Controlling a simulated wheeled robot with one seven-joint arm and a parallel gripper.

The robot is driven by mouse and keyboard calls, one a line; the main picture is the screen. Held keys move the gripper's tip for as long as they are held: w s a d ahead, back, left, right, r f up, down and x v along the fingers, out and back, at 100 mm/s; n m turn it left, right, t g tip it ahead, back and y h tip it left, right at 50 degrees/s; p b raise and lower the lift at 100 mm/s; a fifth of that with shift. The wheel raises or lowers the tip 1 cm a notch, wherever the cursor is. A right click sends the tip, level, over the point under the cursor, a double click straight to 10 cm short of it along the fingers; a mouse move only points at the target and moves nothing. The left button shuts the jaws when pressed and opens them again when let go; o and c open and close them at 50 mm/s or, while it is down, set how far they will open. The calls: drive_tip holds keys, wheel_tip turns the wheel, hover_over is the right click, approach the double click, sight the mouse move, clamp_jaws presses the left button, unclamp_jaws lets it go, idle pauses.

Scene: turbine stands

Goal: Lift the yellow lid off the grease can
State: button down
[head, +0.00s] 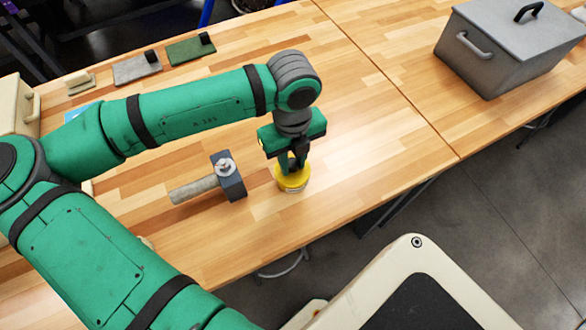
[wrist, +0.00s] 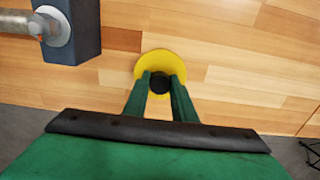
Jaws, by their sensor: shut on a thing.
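The grease can (head: 293,188) stands upright on the wooden workbench near its front edge. Its yellow lid (head: 290,178) sits on top of it, and I see no gap between lid and can. In the wrist view the lid (wrist: 143,67) is a yellow disc with a dark round knob (wrist: 159,83) at its middle. My gripper (head: 293,165) points straight down over the lid, and its two fingers (wrist: 159,88) are shut on the knob from both sides. The can's body is hidden under the lid in the wrist view.
A dark block with a metal rod and nut (head: 228,180) lies just left of the can. A grey lidded box (head: 500,50) stands at the back right. Flat pads (head: 190,51) lie at the back left. The bench right of the can is clear.

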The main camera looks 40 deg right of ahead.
drive_tip(key=shift+r, duration=0.5)
drive_tip(key=shift+r, duration=0.8)
